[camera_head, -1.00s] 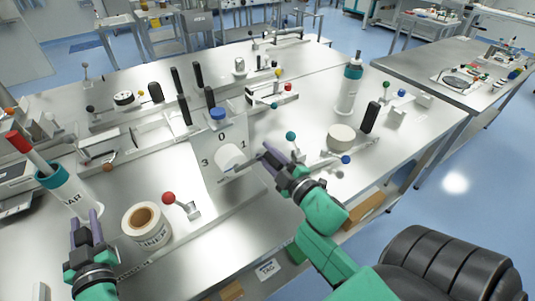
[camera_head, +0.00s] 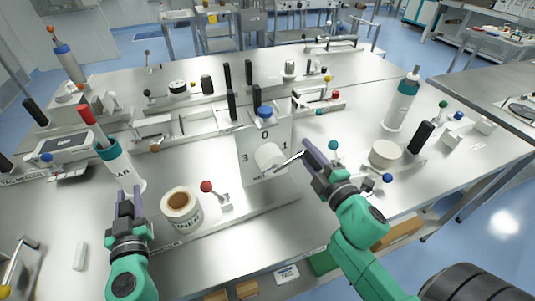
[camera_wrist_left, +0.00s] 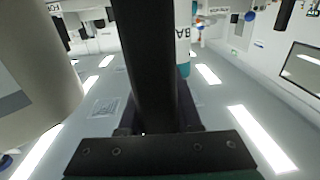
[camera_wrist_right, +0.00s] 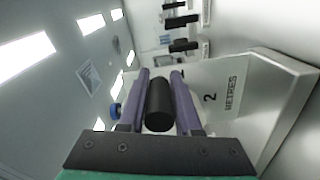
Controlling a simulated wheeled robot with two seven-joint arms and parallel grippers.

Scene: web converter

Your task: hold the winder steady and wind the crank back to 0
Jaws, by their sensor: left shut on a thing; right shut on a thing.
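The winder has an upright white panel (camera_head: 250,140) marked 0, 1 and 3, with a white hub (camera_head: 270,157) on its face. A crank arm (camera_head: 290,161) points right from the hub, near the 1. My right gripper (camera_head: 307,152) is shut on the crank's black handle, which shows between its purple fingers in the right wrist view (camera_wrist_right: 159,105). That view also shows a 2 and METRES on the panel. My left gripper (camera_head: 130,202) is shut on a black upright handle (camera_wrist_left: 148,65), left of the winder. The handle is mostly hidden in the head view.
A LINER roll (camera_head: 181,222) stands just right of my left gripper, and a white BAR canister (camera_head: 122,172) behind it. A red-knobbed lever (camera_head: 207,187) is in front of the winder. A teal-knobbed lever (camera_head: 333,146) and a white cap (camera_head: 385,154) stand right of my right gripper.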

